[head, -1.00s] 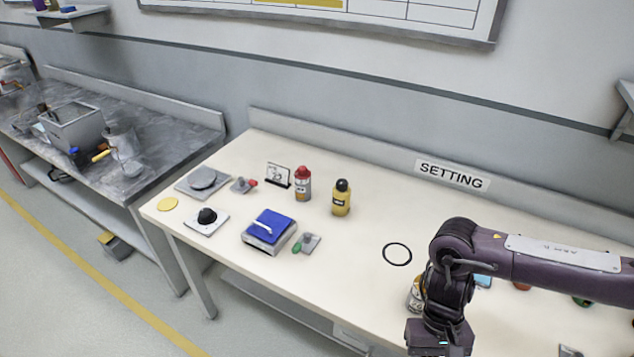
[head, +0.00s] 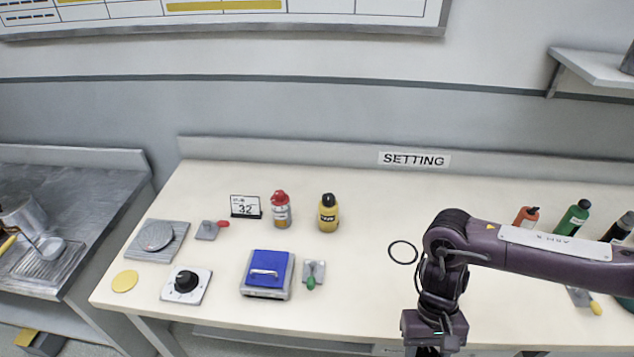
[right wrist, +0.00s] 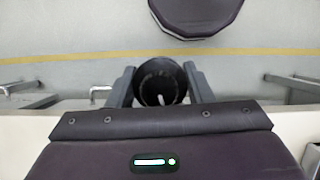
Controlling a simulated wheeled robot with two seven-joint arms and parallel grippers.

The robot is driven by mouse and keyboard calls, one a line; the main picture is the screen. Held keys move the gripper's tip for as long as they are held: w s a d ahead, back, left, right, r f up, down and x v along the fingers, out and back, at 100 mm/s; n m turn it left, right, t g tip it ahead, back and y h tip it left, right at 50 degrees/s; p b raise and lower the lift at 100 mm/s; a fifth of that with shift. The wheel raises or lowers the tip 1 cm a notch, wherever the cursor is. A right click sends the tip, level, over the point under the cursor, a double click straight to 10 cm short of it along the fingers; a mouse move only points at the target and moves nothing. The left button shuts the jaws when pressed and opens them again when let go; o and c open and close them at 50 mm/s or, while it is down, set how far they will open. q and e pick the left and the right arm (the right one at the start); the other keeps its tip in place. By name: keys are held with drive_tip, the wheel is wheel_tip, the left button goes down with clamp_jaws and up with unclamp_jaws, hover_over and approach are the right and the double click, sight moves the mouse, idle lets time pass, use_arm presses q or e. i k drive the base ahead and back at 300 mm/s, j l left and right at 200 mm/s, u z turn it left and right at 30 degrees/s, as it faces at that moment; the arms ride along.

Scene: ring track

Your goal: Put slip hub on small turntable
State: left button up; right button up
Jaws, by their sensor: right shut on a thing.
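My right gripper (right wrist: 160,78) is shut on a dark, round, hollow-looking part (right wrist: 160,88) in the right wrist view. I take it for the slip hub. In the head view only my right wrist shows at the bottom; its fingers and the part are out of frame. A grey square plate with a round grey disc (head: 157,236), likely the small turntable, sits at the left end of the cream bench, its disc bare. In front of it is a white plate with a black knob (head: 187,283). My left gripper is not in view.
On the cream bench (head: 350,262) are a blue-topped box (head: 267,273), small clamps with red (head: 210,230) and green (head: 313,273) handles, a yellow disc (head: 125,281), red-capped (head: 281,210) and yellow (head: 328,213) bottles, and a black ring (head: 403,252). More bottles stand right.

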sight(156, 235)
drive_tip(key=j+z, duration=0.25)
drive_tip(key=j, duration=2.75)
